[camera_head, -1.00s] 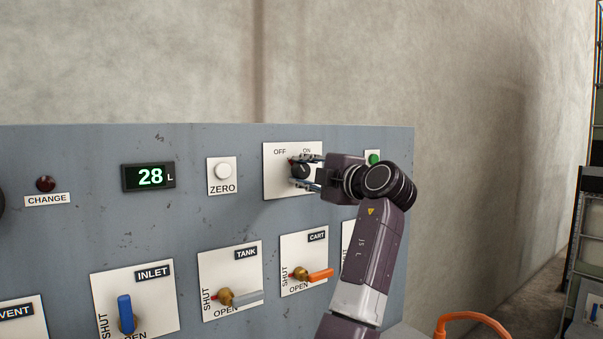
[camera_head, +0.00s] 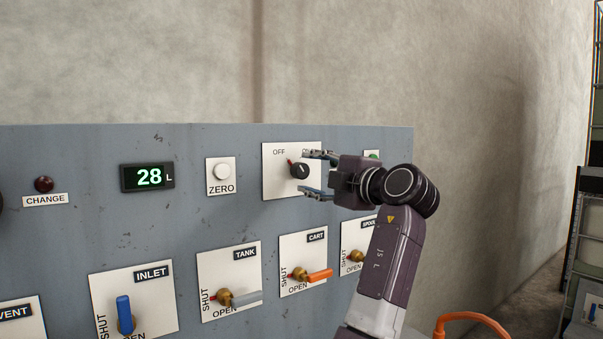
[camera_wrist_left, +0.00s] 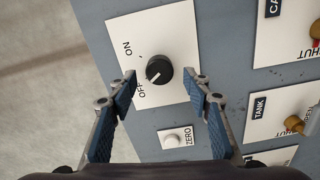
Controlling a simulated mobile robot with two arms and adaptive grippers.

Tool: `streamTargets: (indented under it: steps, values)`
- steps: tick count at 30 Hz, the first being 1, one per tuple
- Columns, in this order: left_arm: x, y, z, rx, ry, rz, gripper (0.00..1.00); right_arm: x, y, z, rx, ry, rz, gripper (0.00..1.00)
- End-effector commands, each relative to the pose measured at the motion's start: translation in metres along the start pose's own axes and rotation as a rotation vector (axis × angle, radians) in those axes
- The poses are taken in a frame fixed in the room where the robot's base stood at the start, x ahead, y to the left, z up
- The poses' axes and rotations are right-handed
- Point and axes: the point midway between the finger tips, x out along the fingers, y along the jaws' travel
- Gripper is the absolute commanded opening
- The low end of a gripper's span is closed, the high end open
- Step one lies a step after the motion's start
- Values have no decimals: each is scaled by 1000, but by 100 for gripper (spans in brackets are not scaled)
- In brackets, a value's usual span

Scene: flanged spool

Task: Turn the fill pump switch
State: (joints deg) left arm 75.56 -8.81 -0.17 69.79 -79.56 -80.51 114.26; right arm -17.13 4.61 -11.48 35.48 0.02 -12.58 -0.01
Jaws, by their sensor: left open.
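The knob (camera_wrist_left: 159,70) also shows in the left wrist view, ahead of and between the fingers. My left gripper (camera_head: 316,173) is open and empty, just right of the knob, one finger higher and one lower. In the left wrist view the gripper (camera_wrist_left: 162,88) has clear gaps between both fingertips and the knob. My right gripper is out of view.
The white ZERO button (camera_head: 222,171) and a display (camera_head: 148,177) reading 28 L are left of the switch. A green lamp or button (camera_head: 374,155) is partly hidden behind my gripper. Below are the INLET (camera_head: 125,314), TANK (camera_head: 240,298) and CART (camera_head: 318,275) valve handles.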

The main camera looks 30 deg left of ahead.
Motion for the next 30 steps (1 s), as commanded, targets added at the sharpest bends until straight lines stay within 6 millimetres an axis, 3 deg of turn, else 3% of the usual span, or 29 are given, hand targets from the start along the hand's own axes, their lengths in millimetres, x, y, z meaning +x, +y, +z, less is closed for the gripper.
streamTargets:
  steps: [6,12,30]
  values:
    - [-48,0,1,0,-3,0,45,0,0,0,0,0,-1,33]
    - [-72,-1,0,0,0,-1,45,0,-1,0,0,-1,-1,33]
    - [-76,0,0,0,1,-1,45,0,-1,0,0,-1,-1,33]
